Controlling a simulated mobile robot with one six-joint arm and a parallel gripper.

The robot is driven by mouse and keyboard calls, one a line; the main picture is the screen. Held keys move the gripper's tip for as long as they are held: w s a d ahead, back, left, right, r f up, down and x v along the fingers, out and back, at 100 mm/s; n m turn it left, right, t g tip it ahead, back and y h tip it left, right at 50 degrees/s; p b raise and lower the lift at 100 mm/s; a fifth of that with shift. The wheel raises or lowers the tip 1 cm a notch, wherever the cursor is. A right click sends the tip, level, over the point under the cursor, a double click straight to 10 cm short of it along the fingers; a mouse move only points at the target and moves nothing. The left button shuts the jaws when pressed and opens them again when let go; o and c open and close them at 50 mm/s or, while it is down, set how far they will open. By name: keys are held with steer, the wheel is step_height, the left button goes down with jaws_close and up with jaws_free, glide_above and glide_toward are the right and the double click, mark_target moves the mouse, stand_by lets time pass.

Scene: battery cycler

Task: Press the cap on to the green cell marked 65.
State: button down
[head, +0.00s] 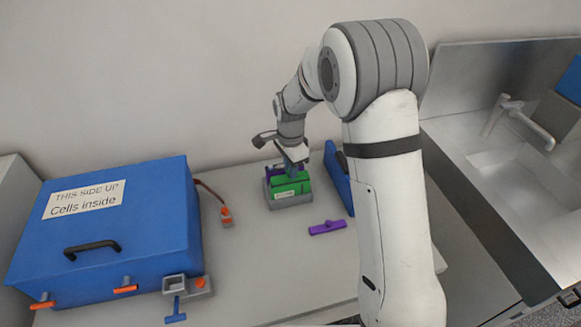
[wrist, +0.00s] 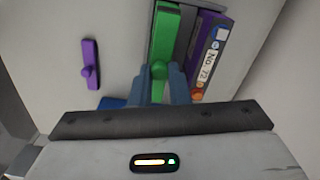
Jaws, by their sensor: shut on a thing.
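The green cell (head: 291,192) stands in a grey holder (head: 290,205) on the bench; its small white label is too small to read. My gripper (wrist: 160,84) is shut on the round knob of a green cap (wrist: 165,35), a bar seen from above in the wrist view. My gripper (head: 296,164) shows in the head view directly above the green cell. The cap lies over the cell; whether it is fully seated I cannot tell. The cell's underside and label are hidden from the wrist view.
A purple cell (wrist: 207,55) marked No. 72 stands right beside the green cap. A purple cap (head: 327,228) lies loose on the bench. A blue upright panel (head: 338,178) is close on the right.

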steer(key=c, duration=0.8)
jaws_free()
steer(key=shift+r+p, duration=2.05)
steer(key=shift+r, duration=1.5)
steer(key=shift+c, duration=0.2)
jaws_close()
